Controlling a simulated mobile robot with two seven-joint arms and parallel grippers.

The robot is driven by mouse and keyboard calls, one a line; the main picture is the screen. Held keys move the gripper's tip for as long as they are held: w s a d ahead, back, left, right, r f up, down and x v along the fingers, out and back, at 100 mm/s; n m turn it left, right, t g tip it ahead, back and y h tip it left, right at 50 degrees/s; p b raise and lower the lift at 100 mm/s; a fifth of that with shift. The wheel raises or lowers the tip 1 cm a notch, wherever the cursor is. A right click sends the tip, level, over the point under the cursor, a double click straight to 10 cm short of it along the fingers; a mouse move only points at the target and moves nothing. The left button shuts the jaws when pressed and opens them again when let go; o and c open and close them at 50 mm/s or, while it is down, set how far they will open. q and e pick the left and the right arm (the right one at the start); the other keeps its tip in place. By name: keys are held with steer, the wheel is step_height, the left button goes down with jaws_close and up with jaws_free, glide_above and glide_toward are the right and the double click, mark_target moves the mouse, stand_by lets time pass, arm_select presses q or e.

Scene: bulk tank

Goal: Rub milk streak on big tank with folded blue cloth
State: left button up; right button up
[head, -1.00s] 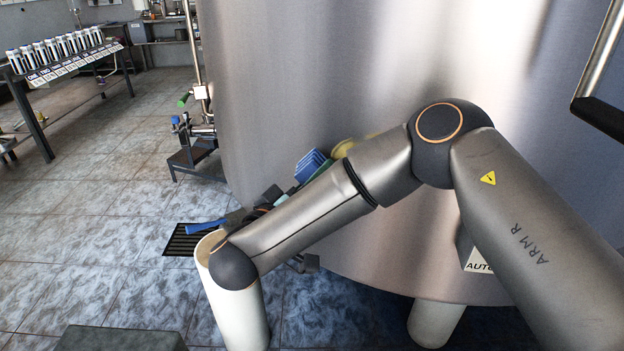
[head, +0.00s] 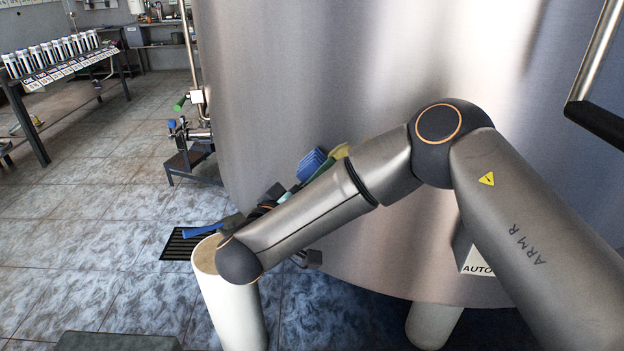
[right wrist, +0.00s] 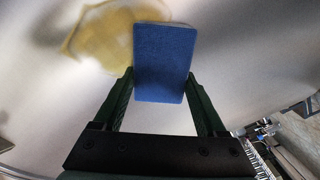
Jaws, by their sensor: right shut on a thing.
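The big tank (head: 300,70) is a tall brushed-steel cylinder filling the middle and right of the head view. The milk streak (right wrist: 100,32) is a yellowish, blurred patch on its wall; part of it (head: 341,152) shows just right of the cloth in the head view. My right gripper (right wrist: 160,78) has green fingers and is shut on the folded blue cloth (right wrist: 165,55). The cloth (head: 311,164) is close to the wall, overlapping the streak's right edge in the right wrist view; I cannot tell whether it touches. My arm hides part of this area. My left gripper is out of view.
A rack of bottles (head: 58,52) stands at the far left. Pipework with a green handle (head: 180,103) stands left of the tank. A pale post (head: 230,300) stands under my arm, near a floor drain (head: 180,243). The tiled floor at left is mostly clear.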

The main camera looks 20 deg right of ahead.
steer(key=shift+w+d, duration=0.5)
